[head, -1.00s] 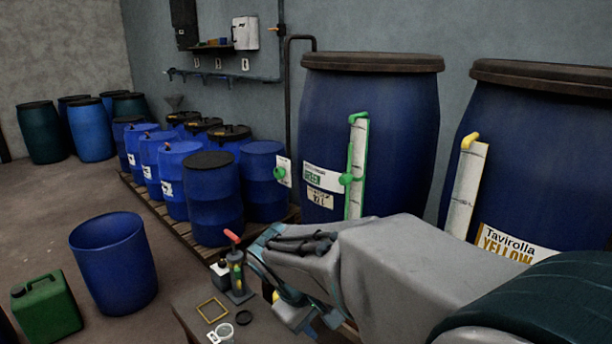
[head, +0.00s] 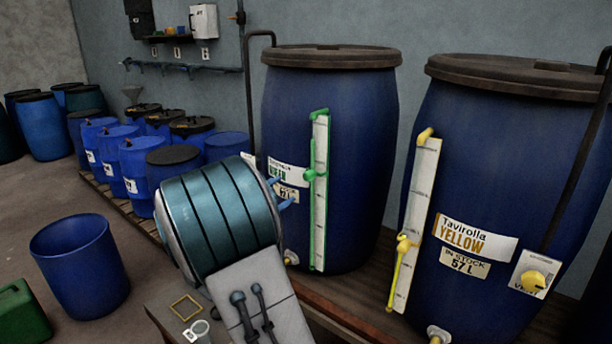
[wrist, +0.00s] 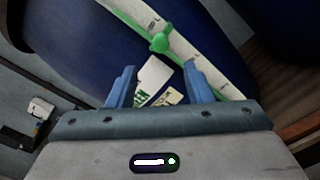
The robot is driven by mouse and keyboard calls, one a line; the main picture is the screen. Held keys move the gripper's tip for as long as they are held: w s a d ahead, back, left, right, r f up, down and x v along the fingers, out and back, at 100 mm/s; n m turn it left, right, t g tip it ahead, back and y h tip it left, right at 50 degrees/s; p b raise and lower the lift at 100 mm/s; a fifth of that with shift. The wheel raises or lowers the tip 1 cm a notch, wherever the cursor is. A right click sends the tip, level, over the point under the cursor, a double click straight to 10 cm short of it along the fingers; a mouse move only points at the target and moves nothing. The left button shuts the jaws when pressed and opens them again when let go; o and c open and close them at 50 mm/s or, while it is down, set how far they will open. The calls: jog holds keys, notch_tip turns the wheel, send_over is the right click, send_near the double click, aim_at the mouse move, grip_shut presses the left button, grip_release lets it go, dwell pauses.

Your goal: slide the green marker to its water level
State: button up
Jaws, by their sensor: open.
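The green marker (head: 312,174) sits on the upper half of the white upright scale (head: 320,215) on the front of the left big blue vat (head: 355,180). A green tube runs along this scale; I cannot make out the water level in it. My gripper (head: 282,193) is open and empty, just left of the marker and slightly lower, pointing toward the vat. In the wrist view the marker (wrist: 160,42) shows beyond and between the two blue fingertips (wrist: 160,78), apart from them. The arm partly hides the vat's labels.
The right vat (head: 490,180), labelled Tavirolla Yellow, has its own scale with a yellow marker (head: 404,243). A low table (head: 165,315) carries small items below my arm. An open blue tub (head: 82,265) stands left. Several blue drums crowd behind the arm.

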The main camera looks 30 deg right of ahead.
aim_at(306, 178)
jog(key=p+x, duration=0.2)
jog(key=x, duration=0.9)
jog(key=shift+d, duration=0.1)
